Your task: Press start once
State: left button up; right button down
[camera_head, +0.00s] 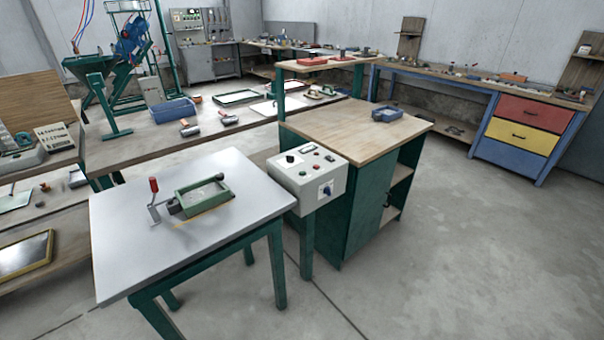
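A grey control box (318,201) stands on a green post between the white-topped table and the wooden-topped cabinet. Its sloped top carries a black knob, a small green button (316,167), red buttons and a pale gauge or label. The lettering is too small to read, so I cannot tell which button is marked start. Neither of my grippers is in view, and nothing covers the control box.
A white-topped table (125,215) holds a green frame fixture (203,194) with a red-handled clamp (154,187). Long benches line the back. The floor at the front right is clear.

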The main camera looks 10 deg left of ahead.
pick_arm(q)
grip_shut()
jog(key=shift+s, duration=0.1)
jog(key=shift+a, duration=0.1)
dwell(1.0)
